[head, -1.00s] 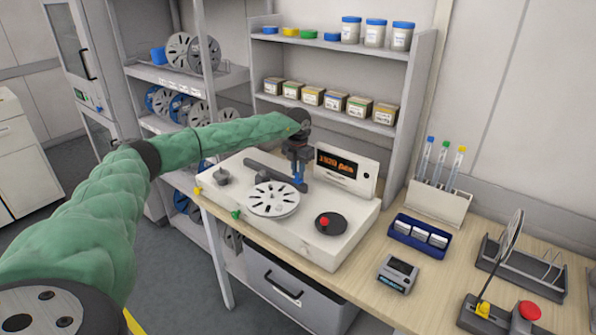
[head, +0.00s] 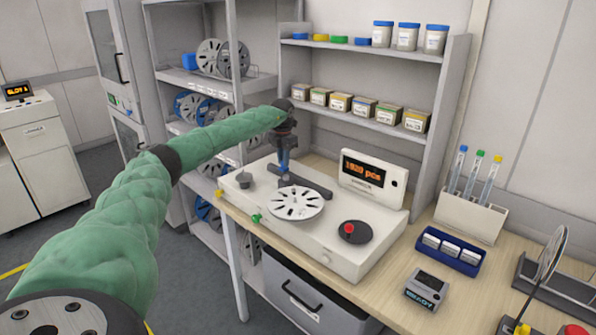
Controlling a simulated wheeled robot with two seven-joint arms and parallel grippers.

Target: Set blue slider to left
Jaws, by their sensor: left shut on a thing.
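The blue slider (head: 283,167) sits near the left end of a dark slot rail (head: 311,186) on the white counting machine (head: 330,238). My left gripper (head: 283,158) points down from above and is shut on the slider's blue knob. The fingers partly hide the knob. My right gripper is out of view.
The machine carries a slotted silver disc (head: 296,203), a red button on a dark disc (head: 348,229), a grey knob (head: 244,180) and a display (head: 367,172) reading about "1920 pcs". A shelf with boxes and jars (head: 408,37) stands behind.

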